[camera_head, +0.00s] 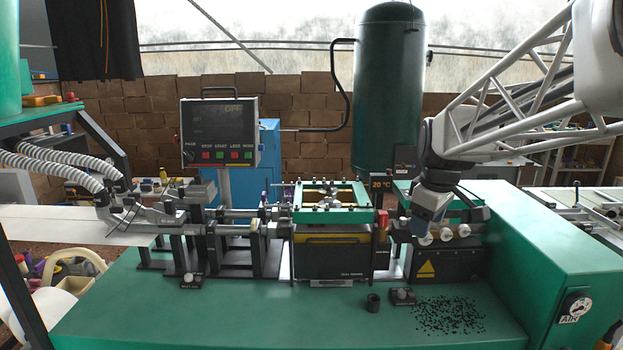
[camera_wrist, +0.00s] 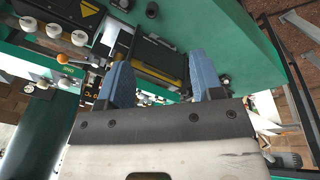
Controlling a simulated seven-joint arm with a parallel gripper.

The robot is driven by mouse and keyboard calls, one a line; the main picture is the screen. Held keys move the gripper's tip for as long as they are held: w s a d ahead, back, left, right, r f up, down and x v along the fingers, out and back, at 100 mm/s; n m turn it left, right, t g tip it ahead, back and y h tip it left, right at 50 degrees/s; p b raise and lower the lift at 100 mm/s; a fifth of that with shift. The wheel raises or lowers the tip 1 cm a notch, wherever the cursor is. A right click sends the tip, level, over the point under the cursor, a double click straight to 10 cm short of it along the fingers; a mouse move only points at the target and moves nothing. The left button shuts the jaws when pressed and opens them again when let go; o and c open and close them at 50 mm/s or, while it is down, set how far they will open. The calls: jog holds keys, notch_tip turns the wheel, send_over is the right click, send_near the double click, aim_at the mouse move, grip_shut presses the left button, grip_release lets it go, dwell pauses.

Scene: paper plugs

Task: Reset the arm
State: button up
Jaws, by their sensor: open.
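My arm reaches in from the upper right in the head view. My gripper (camera_head: 424,226) hangs at the right part of the green machine (camera_head: 240,315), in front of the row of white knobs (camera_head: 445,232). In the wrist view, the two blue fingers of my gripper (camera_wrist: 165,82) are spread well apart, with nothing held between them. The machine's black parts show beyond and between the fingers. From the head view alone I cannot tell whether the fingers touch the knobs.
A control box with display (camera_head: 219,132) stands at the left, and a green tank (camera_head: 389,90) at the back. A green-framed press unit (camera_head: 332,255) is left of my gripper. A small dark cylinder (camera_head: 373,302) and scattered black bits (camera_head: 448,315) lie on the front deck. A green cabinet (camera_head: 560,240) bounds the right.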

jog(key=s+a+f+m, duration=0.2)
jog(key=s+m, duration=0.1)
jog(key=s, duration=0.6)
jog(key=s+a+f+m, duration=0.2)
jog(key=s+f+m, duration=0.1)
jog(key=s, duration=0.7)
jog(key=s+a+f+m, duration=0.2)
jog(key=s+f+m, duration=0.1)
jog(key=s, duration=0.6)
jog(key=shift+s+f, duration=0.15)
jog(key=shift+f, duration=0.05)
